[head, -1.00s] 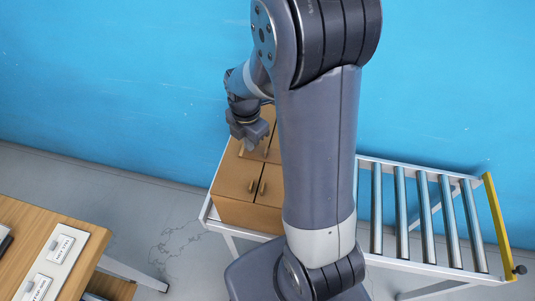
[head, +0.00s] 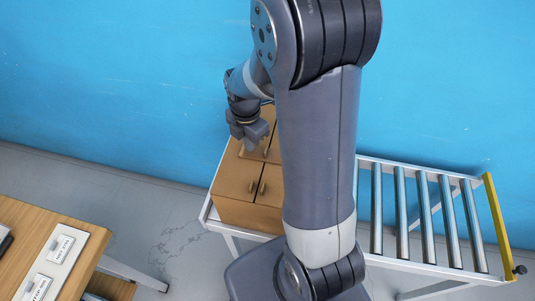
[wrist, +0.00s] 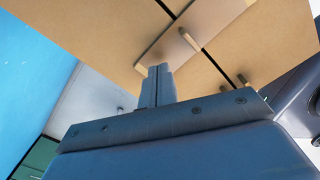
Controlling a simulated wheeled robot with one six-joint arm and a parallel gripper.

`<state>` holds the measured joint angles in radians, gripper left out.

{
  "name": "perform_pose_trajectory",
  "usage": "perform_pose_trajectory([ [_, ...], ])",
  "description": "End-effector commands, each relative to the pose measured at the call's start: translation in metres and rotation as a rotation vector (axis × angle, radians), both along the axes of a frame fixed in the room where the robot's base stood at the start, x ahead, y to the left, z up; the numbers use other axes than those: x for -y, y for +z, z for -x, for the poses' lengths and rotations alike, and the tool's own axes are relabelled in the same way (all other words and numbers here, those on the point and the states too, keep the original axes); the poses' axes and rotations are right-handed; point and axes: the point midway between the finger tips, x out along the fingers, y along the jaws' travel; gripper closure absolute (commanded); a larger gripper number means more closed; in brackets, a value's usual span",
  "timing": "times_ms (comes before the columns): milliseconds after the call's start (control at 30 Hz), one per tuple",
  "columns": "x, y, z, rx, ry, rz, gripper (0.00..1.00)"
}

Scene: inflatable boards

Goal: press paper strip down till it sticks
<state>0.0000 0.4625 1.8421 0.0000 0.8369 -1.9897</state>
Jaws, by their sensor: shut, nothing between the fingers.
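The brown cardboard box (head: 234,182) stands against the blue wall, mostly hidden on its right by my arm. A pinkish-tan paper strip (wrist: 205,32) lies across a dark seam of the box top in the wrist view. A small tab stands near its middle. My gripper (head: 252,146) is over the upper left part of the box, its fingers pointing down. In the wrist view my gripper (wrist: 160,70) is shut with nothing between the fingers. Its tips overlap the near end of the strip; I cannot tell whether they touch it.
The box rests on a white-framed roller conveyor (head: 423,215) with a yellow end bar (head: 497,226). A wooden table (head: 25,225) with labelled white plates (head: 62,246) is at the lower left. Grey floor lies between table and conveyor. The blue wall closes off the back.

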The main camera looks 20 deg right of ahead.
Motion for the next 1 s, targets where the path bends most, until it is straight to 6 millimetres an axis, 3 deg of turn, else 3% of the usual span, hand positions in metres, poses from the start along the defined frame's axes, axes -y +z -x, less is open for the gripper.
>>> perform_pose_trajectory([
  [1000,0.0,-0.015,0.0,-0.001,0.0,0.0,1.0],
])
